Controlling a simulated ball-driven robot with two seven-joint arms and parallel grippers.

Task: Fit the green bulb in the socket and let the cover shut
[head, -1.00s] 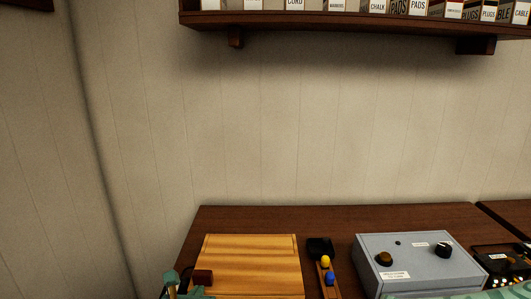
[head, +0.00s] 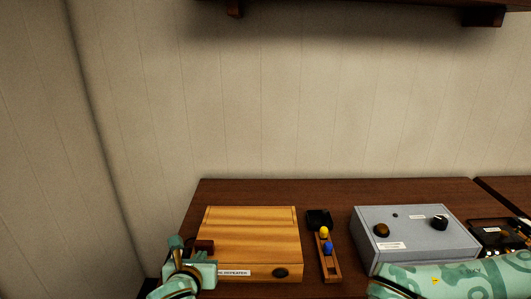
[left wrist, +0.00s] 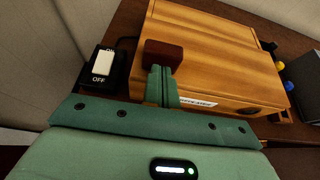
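The wooden box (head: 250,238) stands at the left of the table, with a label partly reading "REPEATER" and a dark round spot on its front. A dark red block (head: 204,247) is at its left side; it also shows in the left wrist view (left wrist: 163,54). My left gripper (head: 187,255) is at this block, its narrow fingers (left wrist: 162,84) reaching to the block's near side. I cannot tell if they grip it. I make out no green bulb, socket or open cover. My right arm crosses the lower right; its gripper is not clearly visible.
A wooden rack (head: 332,268) holds a yellow bulb (head: 324,232) and a blue bulb (head: 329,248), with a black tray (head: 319,218) behind. A grey-blue box (head: 415,222) with knobs is to the right. A switch (left wrist: 103,64) marked OFF is left of the wooden box.

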